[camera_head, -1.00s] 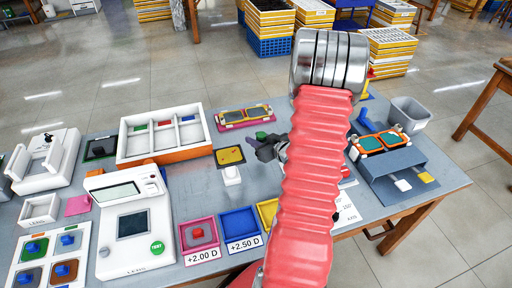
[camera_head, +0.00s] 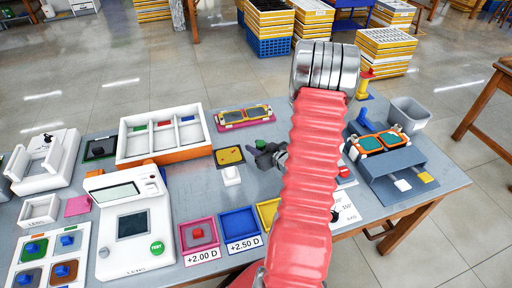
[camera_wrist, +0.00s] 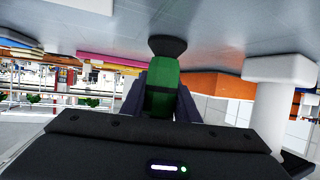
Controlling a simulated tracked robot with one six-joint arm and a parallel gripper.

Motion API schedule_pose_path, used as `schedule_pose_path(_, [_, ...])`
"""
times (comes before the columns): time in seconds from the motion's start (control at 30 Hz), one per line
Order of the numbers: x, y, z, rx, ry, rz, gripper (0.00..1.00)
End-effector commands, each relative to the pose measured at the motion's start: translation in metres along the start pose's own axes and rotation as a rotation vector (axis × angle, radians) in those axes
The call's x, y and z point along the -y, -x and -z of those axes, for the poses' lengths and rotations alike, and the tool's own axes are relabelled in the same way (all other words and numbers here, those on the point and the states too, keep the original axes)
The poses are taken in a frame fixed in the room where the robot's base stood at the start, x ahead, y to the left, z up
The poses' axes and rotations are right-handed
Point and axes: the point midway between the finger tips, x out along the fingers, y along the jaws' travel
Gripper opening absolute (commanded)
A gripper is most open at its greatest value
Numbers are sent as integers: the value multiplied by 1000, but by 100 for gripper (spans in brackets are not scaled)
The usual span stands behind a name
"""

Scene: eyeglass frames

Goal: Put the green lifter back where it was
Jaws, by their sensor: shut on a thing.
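My gripper (camera_head: 264,160) is over the middle of the table, just right of a white stand (camera_head: 231,176). In the wrist view my gripper (camera_wrist: 160,100) is shut on the green lifter (camera_wrist: 162,82), with one dark finger on each side of its green body. The lifter's black flared end points toward the grey table surface, which fills the top of this view. I cannot tell whether that end touches the table. In the head view only a small green bit of the lifter (camera_head: 261,145) shows at the fingertips.
A pink tray with eyeglass frames (camera_head: 244,117) lies behind the gripper. A yellow card (camera_head: 229,156) is by the white stand. A white three-part tray (camera_head: 164,136) stands to the left, and a grey-blue holder with frames (camera_head: 390,170) to the right. Coloured bins (camera_head: 199,234) line the front.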

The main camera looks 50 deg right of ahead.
Motion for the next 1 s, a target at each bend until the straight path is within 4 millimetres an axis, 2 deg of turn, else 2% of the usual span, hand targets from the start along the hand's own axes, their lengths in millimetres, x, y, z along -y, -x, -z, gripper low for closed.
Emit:
schedule_pose_path(0.07, [0,-1,-2,0,0,0,4])
schedule_pose_path(0.1, [0,-1,-2,0,0,0,28])
schedule_pose_path(0.37, [0,-1,-2,0,0,1,47])
schedule_pose_path(0.73, [0,1,0,0,0,0,47])
schedule_pose_path(0.87, [0,14,0,1,0,-1,47])
schedule_pose_path(1.0, [-1,36,0,0,-1,-3,47])
